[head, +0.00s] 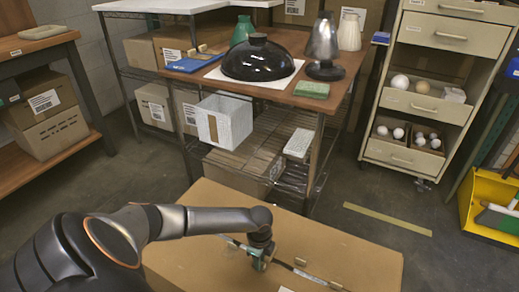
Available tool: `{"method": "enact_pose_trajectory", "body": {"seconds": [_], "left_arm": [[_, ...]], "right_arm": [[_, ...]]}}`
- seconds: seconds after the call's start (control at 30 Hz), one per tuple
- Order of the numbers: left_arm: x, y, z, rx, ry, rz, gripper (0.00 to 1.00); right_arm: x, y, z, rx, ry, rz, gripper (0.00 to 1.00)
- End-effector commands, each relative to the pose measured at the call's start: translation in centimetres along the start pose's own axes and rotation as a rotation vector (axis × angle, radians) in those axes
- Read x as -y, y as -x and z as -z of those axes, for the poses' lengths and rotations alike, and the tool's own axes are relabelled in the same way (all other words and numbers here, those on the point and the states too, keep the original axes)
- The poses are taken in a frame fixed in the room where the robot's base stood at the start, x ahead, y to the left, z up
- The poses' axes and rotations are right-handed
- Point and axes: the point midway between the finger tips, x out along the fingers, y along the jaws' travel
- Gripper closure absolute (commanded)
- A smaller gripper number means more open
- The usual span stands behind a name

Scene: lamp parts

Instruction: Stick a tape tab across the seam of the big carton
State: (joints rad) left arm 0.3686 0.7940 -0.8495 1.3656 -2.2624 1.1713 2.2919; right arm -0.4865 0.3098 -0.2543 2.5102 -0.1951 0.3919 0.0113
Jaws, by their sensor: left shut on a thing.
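The big carton (330,245) is brown and fills the bottom middle of the head view, its top facing up. A dark, strip-like seam (312,276) runs slantwise across the top, and my left gripper covers part of it. My left gripper (260,265) points down at the carton top, over the seam line. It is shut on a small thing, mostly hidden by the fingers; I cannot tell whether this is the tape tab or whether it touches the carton. Small tan pieces (300,262) lie beside the seam. My right gripper is out of view.
Behind the carton stands a table with a black lamp shade (258,60), a silver lamp part (323,45) and a green block (312,89).

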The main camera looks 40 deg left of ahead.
Motion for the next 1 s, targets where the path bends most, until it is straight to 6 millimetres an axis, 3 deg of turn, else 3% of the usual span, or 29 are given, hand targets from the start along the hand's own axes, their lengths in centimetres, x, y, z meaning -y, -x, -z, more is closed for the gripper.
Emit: {"method": "enact_pose_trajectory", "body": {"seconds": [0.43,0.47,0.73,1.0], "left_arm": [[-0.03,-0.15,0.01,0.000,0.000,0.000,1.00],[-0.03,-0.15,0.01,0.000,0.000,0.000,0.80],[-0.03,-0.12,0.01,0.000,0.000,0.000,0.49],[-0.01,-0.08,0.01,0.000,0.000,0.000,0.47]], "right_arm": [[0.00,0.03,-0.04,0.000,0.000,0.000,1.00],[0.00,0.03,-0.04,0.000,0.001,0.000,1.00],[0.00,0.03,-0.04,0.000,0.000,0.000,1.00],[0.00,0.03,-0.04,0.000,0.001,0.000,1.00]]}}
